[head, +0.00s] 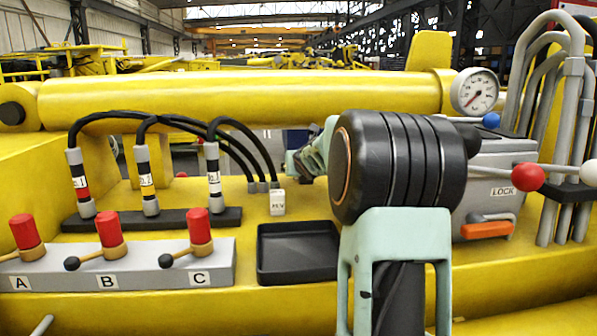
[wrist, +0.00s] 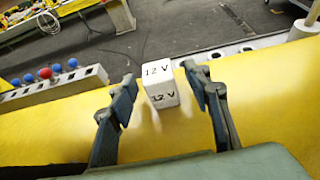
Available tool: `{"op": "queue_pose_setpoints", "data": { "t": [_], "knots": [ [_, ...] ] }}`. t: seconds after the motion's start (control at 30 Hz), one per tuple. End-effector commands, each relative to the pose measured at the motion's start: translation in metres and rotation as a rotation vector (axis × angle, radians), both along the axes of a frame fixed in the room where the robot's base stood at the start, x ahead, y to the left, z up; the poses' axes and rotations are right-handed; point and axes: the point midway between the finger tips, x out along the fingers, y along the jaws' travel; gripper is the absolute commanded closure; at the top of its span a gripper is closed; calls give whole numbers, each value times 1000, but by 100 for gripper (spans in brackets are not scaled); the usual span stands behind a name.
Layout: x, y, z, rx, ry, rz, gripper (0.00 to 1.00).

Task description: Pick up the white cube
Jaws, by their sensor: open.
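In the wrist view a white cube (wrist: 161,84) marked "12 V" on two faces stands on a yellow surface. My gripper (wrist: 158,74) is open, with one dark finger on each side of the cube. A narrow gap shows on both sides, so the fingers look apart from it. I cannot tell whether the fingertips are level with it in depth. In the head view a small white block (head: 278,203) with a blurred label sits on the yellow deck, left of my arm. I cannot tell whether it is the same cube. My fingers are mostly hidden there behind my arm.
In the head view a black tray (head: 298,277) lies in front of the white block. Black hoses (head: 235,128) arch behind it. A grey lever panel (head: 120,267) stands at left, and a grey LOCK box (head: 497,205) at right. The wrist view shows a knobbed rail (wrist: 52,88) at left.

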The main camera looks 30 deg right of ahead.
Motion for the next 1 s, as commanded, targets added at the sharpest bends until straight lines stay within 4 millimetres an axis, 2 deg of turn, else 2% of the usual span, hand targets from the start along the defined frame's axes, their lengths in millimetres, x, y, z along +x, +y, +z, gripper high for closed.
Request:
{"op": "queue_pose_setpoints", "data": {
  "t": [0.13,0.4,0.8,1.0],
  "knots": [
    [9,-4,-5,0,1,0,55],
    [10,-5,-5,0,1,0,56],
    [10,-5,-5,-1,1,-1,100],
    [10,-4,-5,-1,0,0,100]
  ]
}}
